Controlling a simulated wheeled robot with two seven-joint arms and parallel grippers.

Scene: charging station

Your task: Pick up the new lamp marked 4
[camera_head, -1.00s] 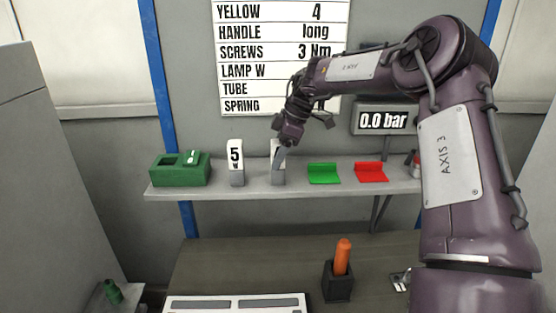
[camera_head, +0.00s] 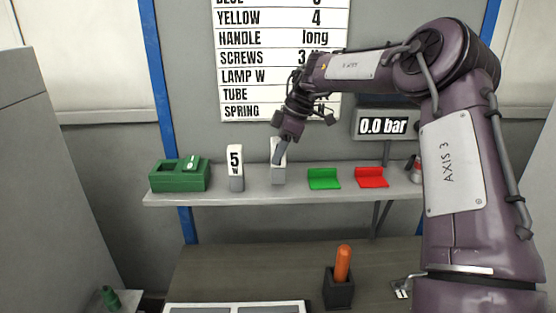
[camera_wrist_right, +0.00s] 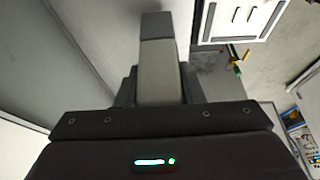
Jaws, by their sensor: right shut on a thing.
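A white and grey lamp box (camera_head: 279,174) is at the shelf, right of a like box marked 5 W (camera_head: 235,168). My right gripper (camera_head: 279,152) comes down from above and is shut on its upper part. The gripper covers the box's face, so its number cannot be read. The box is upright and seems just above the shelf. In the right wrist view the held box (camera_wrist_right: 158,75) shows pale with a darker grey end. My left gripper is not in view.
The shelf (camera_head: 215,199) also carries a green case (camera_head: 180,176) at left, and a green holder (camera_head: 323,179) and a red holder (camera_head: 371,178) close on the right. A sign and a 0.0 bar display (camera_head: 383,124) are behind. An orange-handled tool (camera_head: 343,264) stands below.

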